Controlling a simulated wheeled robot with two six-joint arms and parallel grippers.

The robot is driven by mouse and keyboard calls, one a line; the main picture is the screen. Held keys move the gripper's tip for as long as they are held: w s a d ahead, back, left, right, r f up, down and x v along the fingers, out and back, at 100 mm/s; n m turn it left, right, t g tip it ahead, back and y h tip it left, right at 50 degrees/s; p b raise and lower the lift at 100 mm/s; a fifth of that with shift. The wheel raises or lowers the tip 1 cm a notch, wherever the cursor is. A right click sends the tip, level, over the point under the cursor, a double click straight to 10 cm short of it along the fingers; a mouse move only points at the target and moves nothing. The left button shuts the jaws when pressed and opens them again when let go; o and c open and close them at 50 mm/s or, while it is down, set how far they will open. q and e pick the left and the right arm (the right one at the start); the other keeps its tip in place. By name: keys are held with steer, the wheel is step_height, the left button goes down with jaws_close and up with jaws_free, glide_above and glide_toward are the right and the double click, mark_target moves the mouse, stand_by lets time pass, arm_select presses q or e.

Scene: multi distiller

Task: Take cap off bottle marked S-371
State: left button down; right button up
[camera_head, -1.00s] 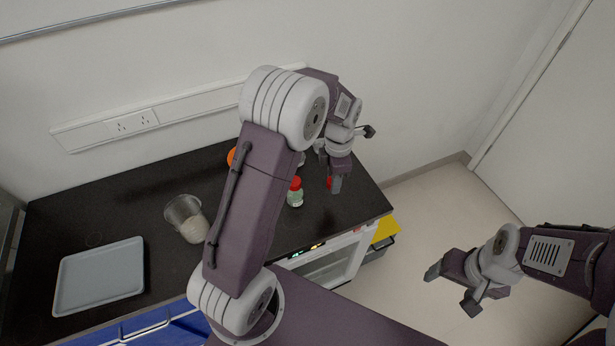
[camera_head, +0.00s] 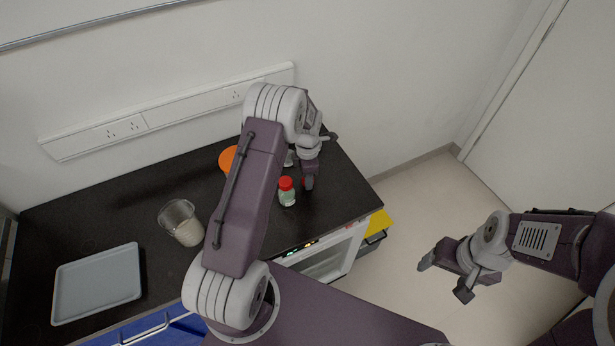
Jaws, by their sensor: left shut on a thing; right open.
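A small bottle with a red cap (camera_head: 286,190) stands upright on the dark counter, just left of my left gripper. Any marking on it is too small to read. The rest of that thing is hidden by the gripper. My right gripper (camera_head: 445,277) is open and empty, out over the floor to the right of the counter.
A grey tray (camera_head: 97,283) lies at the counter's left. A clear beaker (camera_head: 181,222) with pale contents stands right of it. An orange round thing (camera_head: 229,160) is partly hidden behind my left arm. A yellow thing (camera_head: 378,224) sits beside the counter's right end.

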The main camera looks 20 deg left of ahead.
arm_select(q)
steer(key=shift+f, duration=0.1)
steer(key=c, duration=1)
jaws_free()
steer(key=shift+o, duration=0.2)
step_height(320, 180, up, 12)
steer(key=b, duration=0.1)
steer(key=s+d+m, duration=0.3)
steer(key=s+m, duration=0.7)
steer(key=m, duration=0.2)
steer(key=s+d+m+t, duration=0.1)
steer(key=s+d+m, duration=0.2)
steer(key=s+m, duration=0.7)
steer(key=shift+s+f+m, duration=0.15)
steer(key=shift+m, duration=1.05)
